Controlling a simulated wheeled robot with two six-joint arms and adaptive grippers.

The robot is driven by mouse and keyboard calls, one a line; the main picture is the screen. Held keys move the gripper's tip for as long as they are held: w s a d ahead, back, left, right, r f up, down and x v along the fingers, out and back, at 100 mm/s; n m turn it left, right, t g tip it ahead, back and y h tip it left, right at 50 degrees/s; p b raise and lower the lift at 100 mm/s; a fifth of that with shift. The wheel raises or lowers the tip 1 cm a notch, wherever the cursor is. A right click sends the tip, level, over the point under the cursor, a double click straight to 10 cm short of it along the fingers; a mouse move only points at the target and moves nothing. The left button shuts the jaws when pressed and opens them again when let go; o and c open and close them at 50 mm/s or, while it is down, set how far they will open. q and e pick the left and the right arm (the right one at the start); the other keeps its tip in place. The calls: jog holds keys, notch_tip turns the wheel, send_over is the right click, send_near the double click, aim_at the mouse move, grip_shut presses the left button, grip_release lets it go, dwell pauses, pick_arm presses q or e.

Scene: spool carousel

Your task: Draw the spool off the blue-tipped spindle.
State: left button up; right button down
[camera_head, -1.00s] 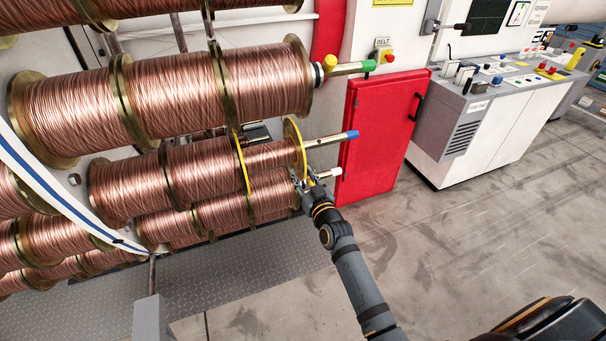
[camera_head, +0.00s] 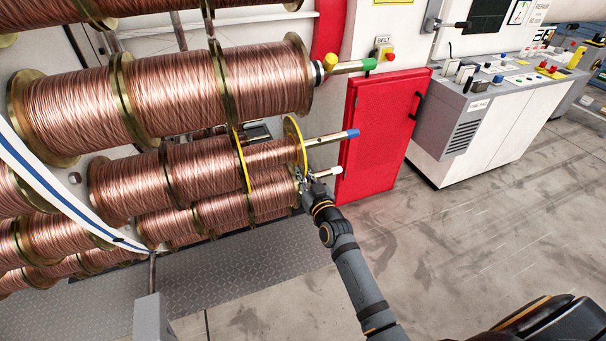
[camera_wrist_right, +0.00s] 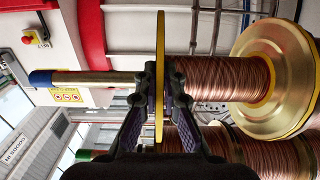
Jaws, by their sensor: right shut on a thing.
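The blue-tipped spindle (camera_head: 330,138) sticks out to the right from the middle row of the rack. Its blue tip (camera_wrist_right: 40,79) points left in the right wrist view. A copper-wound spool (camera_head: 272,153) with yellow-rimmed flanges sits on this spindle, and bare shaft shows between its outer flange (camera_head: 296,142) and the tip. My right gripper (camera_head: 305,181) is at the lower edge of that flange. In the right wrist view its two fingers (camera_wrist_right: 159,104) are shut on the yellow flange, seen edge-on between them. My left gripper is out of view.
A green-tipped spindle (camera_head: 350,67) with larger spools lies above, and a white-tipped one (camera_head: 330,172) just below. A red cabinet (camera_head: 378,135) stands behind the spindle ends. A grey console (camera_head: 490,120) is further right. The floor (camera_head: 470,240) at right is clear.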

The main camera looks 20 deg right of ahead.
jog(key=d, duration=0.9)
jog(key=shift+w+r, duration=0.25)
jog(key=shift+r, duration=0.15)
dwell(0.5)
jog(key=d+b, duration=0.2)
jog(key=d, duration=0.7)
jog(key=shift+w+r, duration=0.15)
dwell(1.0)
dwell(0.3)
